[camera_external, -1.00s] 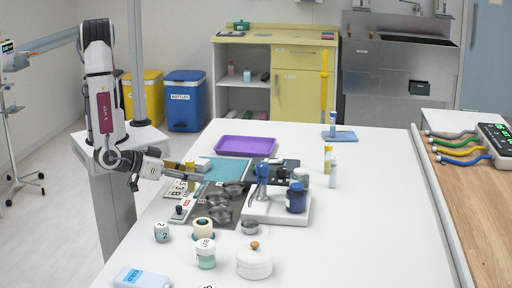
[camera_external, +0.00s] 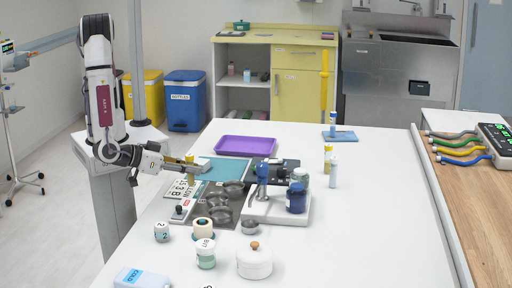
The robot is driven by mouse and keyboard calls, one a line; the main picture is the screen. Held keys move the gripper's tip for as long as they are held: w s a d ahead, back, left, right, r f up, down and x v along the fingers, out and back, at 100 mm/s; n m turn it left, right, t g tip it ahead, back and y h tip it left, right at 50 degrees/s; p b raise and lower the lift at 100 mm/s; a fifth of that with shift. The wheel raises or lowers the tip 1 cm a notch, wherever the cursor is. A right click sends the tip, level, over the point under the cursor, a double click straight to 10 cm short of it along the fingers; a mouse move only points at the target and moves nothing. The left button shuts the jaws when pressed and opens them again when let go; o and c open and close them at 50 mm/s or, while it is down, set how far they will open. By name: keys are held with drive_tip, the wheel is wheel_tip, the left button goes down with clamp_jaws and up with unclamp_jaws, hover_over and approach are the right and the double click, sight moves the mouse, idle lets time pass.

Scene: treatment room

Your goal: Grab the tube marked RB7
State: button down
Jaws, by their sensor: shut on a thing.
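My gripper (camera_external: 200,168) is at the left part of the white table, at the near edge of a teal mat. It is shut on a small yellow tube (camera_external: 190,180), which looks upright and crosses the fingers. The marking on this tube is too small to read, so I cannot tell if it is RB7. The gripper hides part of the tube. Other tubes and bottles stand farther right: a yellow one (camera_external: 327,160) and a pale one (camera_external: 334,172). No RB7 mark can be read anywhere.
Lettered white cards (camera_external: 180,187) lie below the gripper. A dark tray with metal bowls (camera_external: 222,213) and a white stand with a blue bottle (camera_external: 297,197) are to the right. A purple tray (camera_external: 245,146) lies behind.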

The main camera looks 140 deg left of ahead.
drive_tip(key=shift+r, duration=4.1)
